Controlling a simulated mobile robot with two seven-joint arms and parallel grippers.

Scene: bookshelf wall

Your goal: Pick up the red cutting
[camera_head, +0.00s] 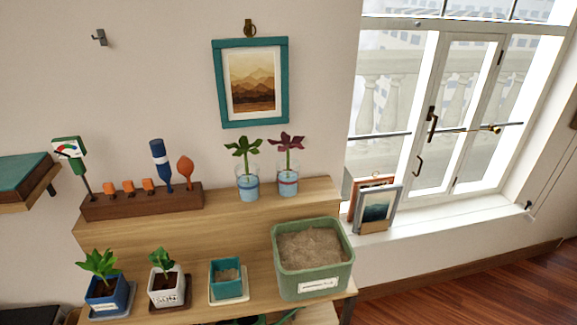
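The red cutting (287,152) has dark red leaves on a thin stem. It stands upright in a clear glass with a reddish band (288,185), on the upper wooden shelf, near the middle of the head view. A green-leaved cutting (243,156) stands just left of it in a similar glass with a blue band (248,187). Neither of my grippers shows in the head view.
A wooden rack (143,203) with tools stands left on the upper shelf (225,215). The lower shelf holds a sand-filled green tub (312,286), a teal pot (226,276) and two potted plants (103,293) (167,286). Framed pictures (375,208) lean at the right.

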